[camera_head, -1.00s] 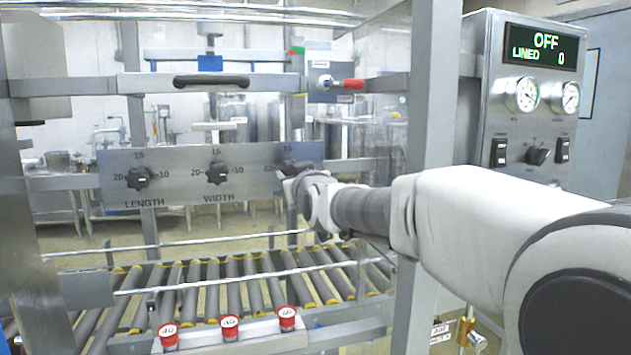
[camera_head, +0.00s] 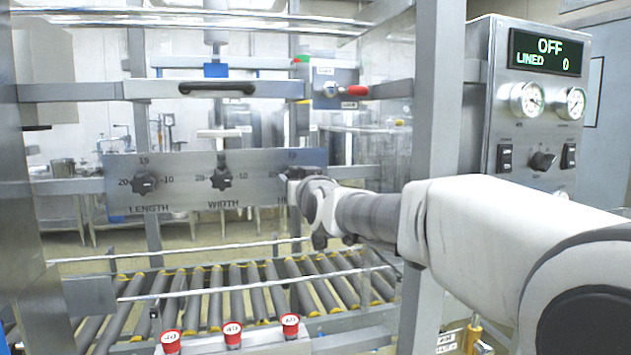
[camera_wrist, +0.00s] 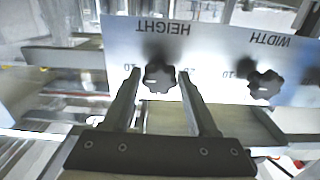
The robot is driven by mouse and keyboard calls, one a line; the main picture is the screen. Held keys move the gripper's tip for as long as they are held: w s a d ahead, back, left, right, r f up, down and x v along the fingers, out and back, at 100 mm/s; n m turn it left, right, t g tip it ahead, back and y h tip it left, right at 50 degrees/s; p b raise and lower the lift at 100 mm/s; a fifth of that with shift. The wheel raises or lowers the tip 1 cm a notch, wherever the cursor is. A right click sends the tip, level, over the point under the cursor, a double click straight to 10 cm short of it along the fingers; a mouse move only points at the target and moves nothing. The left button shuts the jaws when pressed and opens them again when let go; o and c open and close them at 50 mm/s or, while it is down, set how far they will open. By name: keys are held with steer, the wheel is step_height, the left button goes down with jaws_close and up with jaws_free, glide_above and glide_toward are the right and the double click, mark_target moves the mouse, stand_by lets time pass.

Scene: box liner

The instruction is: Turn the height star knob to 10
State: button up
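The black height star knob (camera_wrist: 159,78) is on the grey panel (camera_wrist: 215,60), which appears upside down in the wrist view under the word HEIGHT. My gripper (camera_wrist: 159,74) is open, with one fingertip on each side of the knob. Small gaps seem to show between knob and fingers; contact cannot be told. A "10" is partly visible by the left finger; the number at the right finger is mostly covered. Where the knob points is unclear. In the head view my gripper (camera_head: 291,180) is at the panel's right end and hides most of this knob.
The width knob (camera_head: 221,178) and length knob (camera_head: 144,182) are on the same panel to the left. A roller conveyor (camera_head: 240,299) with red-topped buttons (camera_head: 232,334) lies below. A grey post (camera_head: 436,120) and a control box reading OFF (camera_head: 493,95) stand right.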

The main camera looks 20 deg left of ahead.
steer(key=o, duration=0.4)
steer(key=shift+c, duration=0.2)
steer(key=p+v, duration=0.1)
steer(key=v, duration=1.6)
steer(key=shift+s, duration=0.2)
steer(key=s+d+f+m+g+h, duration=0.25)
steer(key=s+d+f+h, duration=0.2)
steer(key=d+f, duration=0.5)
steer(key=s+d+f+m+g+h, duration=0.2)
steer(key=s+d+f+g+h, duration=0.3)
steer(key=d, duration=0.8)
steer(key=s+d+f+m+g, duration=0.2)
steer(key=s+d+f, duration=0.3)
steer(key=s+f, duration=0.5)
step_height(320, 180, up, 24)
steer(key=p, duration=2.2)
steer(key=shift+s+r, duration=0.25)
steer(key=shift+s, duration=0.1)
